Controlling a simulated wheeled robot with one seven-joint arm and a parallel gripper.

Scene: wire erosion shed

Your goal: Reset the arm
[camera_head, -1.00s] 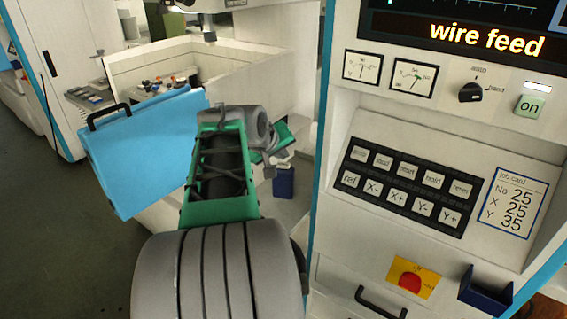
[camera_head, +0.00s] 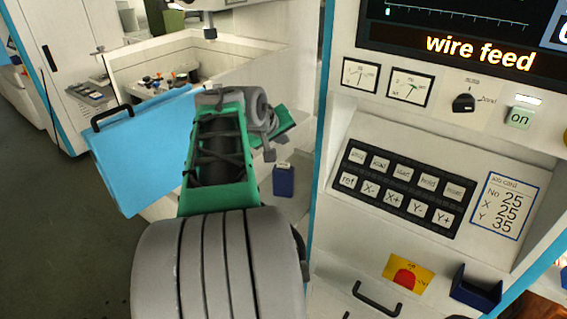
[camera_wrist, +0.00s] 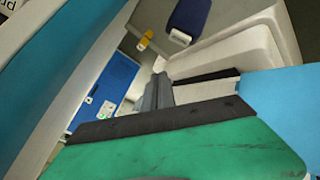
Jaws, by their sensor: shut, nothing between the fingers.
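My arm reaches forward in the head view, with its green and grey links in the middle of the picture. My gripper (camera_head: 268,153) is at the far end, small and partly hidden by the wrist. In the wrist view my gripper (camera_wrist: 158,92) shows as two dark grey fingers close together, with nothing seen between them. It hangs in open space left of the control panel (camera_head: 395,190) and touches nothing that I can see.
A blue door with a black handle (camera_head: 140,150) stands open left of my arm. A dark blue bin (camera_head: 283,181) is just beyond the gripper. The control panel has a keypad, a rotary knob (camera_head: 464,102) and a red button (camera_head: 405,277). Open floor (camera_head: 50,210) lies left.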

